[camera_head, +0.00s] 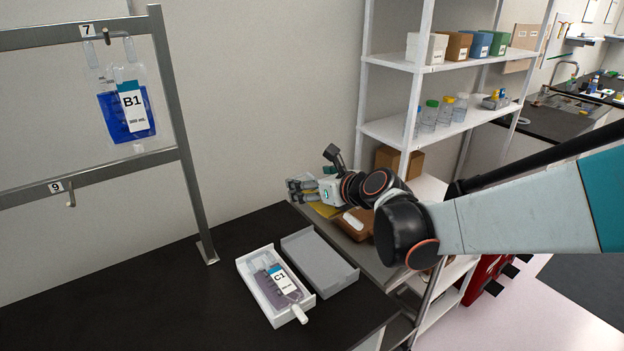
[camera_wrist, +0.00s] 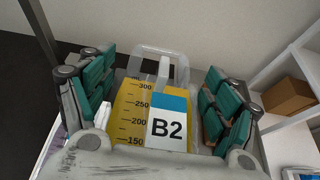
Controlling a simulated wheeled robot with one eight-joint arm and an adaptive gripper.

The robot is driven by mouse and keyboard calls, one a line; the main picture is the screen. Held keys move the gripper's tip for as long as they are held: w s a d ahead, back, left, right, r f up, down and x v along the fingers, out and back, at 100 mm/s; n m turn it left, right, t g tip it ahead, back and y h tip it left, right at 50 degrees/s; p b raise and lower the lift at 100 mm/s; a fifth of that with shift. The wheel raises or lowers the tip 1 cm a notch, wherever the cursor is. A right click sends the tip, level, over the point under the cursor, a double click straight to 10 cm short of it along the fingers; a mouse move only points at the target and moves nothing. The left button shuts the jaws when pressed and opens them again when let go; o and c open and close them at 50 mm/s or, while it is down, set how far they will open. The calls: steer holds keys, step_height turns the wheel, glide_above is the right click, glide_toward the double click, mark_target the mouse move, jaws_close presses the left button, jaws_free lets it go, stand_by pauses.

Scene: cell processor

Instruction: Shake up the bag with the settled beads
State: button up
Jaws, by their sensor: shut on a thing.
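My gripper (camera_head: 303,190) is at the end of the arm, in front of the shelf unit, with its fingers pointing left. In the wrist view its teal-padded fingers (camera_wrist: 165,100) stand either side of a yellow bag labelled B2 (camera_wrist: 132,120), and it is shut on this bag. The bag has a volume scale and a clear loop at its top. In the head view only a yellow part of it (camera_head: 325,210) shows below the gripper. Bag C1 (camera_head: 267,292), with greyish-purple contents, lies in a white tray (camera_head: 249,283). No separate beads can be made out.
Blue bag B1 (camera_head: 118,128) hangs on hook 7 of the metal rack (camera_head: 180,130); hook 9 (camera_head: 70,200) is empty. A grey tray (camera_head: 318,263) stands beside the white one on the black bench. A shelf unit (camera_head: 420,72) with boxes and bottles stands behind the arm.

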step_height(320, 180, up, 12)
steer(key=p, duration=0.8)
steer(key=shift+f, duration=0.4)
